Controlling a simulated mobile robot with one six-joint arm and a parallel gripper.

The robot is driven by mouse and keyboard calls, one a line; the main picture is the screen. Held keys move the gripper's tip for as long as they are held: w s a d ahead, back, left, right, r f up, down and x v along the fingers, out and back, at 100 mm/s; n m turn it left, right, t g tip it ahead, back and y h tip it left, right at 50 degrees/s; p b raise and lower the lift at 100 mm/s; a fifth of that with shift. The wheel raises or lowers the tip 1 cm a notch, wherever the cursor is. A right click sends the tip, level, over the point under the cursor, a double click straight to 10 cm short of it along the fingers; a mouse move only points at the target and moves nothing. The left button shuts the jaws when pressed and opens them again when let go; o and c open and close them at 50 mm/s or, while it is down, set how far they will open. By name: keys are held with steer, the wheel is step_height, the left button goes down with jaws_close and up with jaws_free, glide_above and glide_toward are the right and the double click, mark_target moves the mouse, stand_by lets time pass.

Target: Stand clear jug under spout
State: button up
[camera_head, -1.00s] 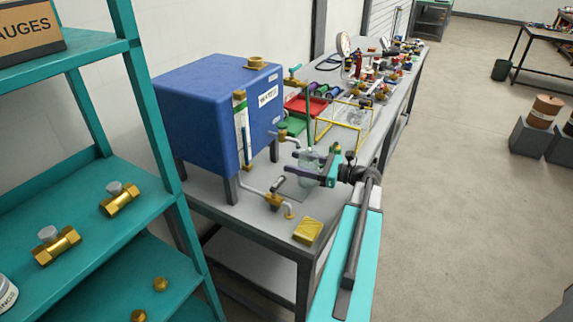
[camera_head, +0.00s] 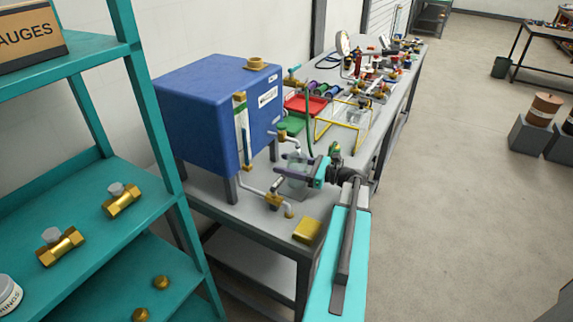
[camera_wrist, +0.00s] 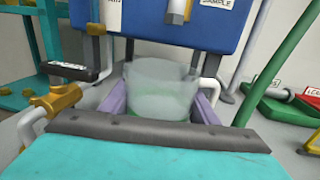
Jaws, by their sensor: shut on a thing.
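The clear jug (camera_wrist: 162,92) is upright between the purple fingers of my gripper (camera_wrist: 163,105) in the wrist view. In the head view the jug (camera_head: 292,186) is partly hidden by the fingers of my gripper (camera_head: 284,164). My gripper is shut on it, beside the blue tank (camera_head: 215,115). A grey spout (camera_head: 296,142) bends down from the upper brass valve on the tank, close above the jug. In the wrist view a grey spout end (camera_wrist: 177,14) shows beyond and above the jug's rim. I cannot tell whether the jug's base touches the bench.
A lower pipe with a brass valve (camera_head: 277,199) stands near the jug, on the left in the wrist view (camera_wrist: 62,100). A yellow block (camera_head: 307,231) lies at the bench's front edge. A green hose (camera_head: 309,125), yellow frame (camera_head: 322,130) and red tray (camera_head: 305,105) are behind.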

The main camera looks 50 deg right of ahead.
steer(key=o, duration=1)
steer(key=shift+o, duration=0.2)
steer(key=shift+r, duration=0.15)
steer(key=shift+s+d, duration=0.25)
steer(key=shift+s, duration=0.3)
steer(key=b+v, duration=0.2)
steer(key=v, duration=0.8)
steer(key=shift+b, duration=0.4)
steer(key=shift+s+d, duration=0.1)
steer(key=shift+s, duration=0.35)
